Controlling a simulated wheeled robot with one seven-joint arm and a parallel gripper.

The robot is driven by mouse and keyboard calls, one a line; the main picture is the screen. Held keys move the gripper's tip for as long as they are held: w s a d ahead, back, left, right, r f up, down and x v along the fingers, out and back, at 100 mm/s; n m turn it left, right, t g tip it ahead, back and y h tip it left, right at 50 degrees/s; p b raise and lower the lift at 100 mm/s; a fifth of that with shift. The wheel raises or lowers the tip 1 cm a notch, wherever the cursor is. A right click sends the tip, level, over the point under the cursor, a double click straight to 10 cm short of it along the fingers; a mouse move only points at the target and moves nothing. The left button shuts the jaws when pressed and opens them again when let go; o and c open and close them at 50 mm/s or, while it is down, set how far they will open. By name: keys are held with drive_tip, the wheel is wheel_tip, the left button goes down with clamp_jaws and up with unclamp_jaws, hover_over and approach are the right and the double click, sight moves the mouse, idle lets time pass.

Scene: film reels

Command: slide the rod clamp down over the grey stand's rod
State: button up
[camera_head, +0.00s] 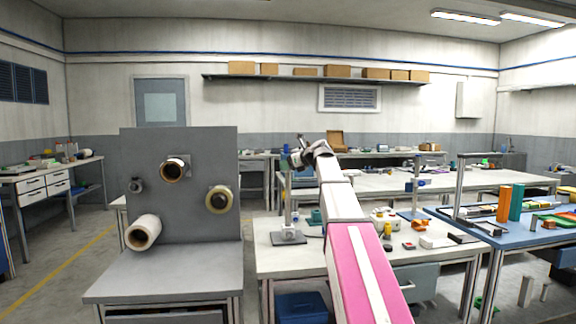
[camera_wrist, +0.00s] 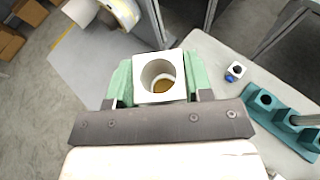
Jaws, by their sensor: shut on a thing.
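My gripper (camera_head: 297,158) hangs over the left end of the white workbench. The wrist view shows its jaws (camera_wrist: 158,98) shut on the rod clamp (camera_wrist: 141,94), a white square block with a round hole facing the camera. Green pieces flank the block at the jaws. In the head view the clamp is too small to make out. The grey stand (camera_head: 288,238) has a flat base near the bench's left edge, and its upright rod (camera_head: 287,208) rises below my gripper. I cannot pick out the rod in the wrist view, nor tell whether it is inside the clamp's hole.
A teal holder with holes (camera_wrist: 268,103) lies to the right in the wrist view, beside a small white-and-blue piece (camera_wrist: 234,73). A grey panel with film reels (camera_head: 180,230) stands left of the white bench (camera_head: 300,262). Several small parts lie on the bench's right half.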

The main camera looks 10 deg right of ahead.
hover_over(288, 209)
drive_tip(key=w, duration=0.1)
drive_tip(key=shift+d+f, duration=0.15)
drive_tip(key=shift+f, duration=2)
drive_tip(key=shift+f, duration=0.15)
drive_tip(key=shift+f, duration=2.4)
drive_tip(key=shift+f, duration=0.15)
drive_tip(key=shift+f, duration=2.35)
drive_tip(key=shift+f, duration=0.1)
drive_tip(key=shift+f, duration=2.4)
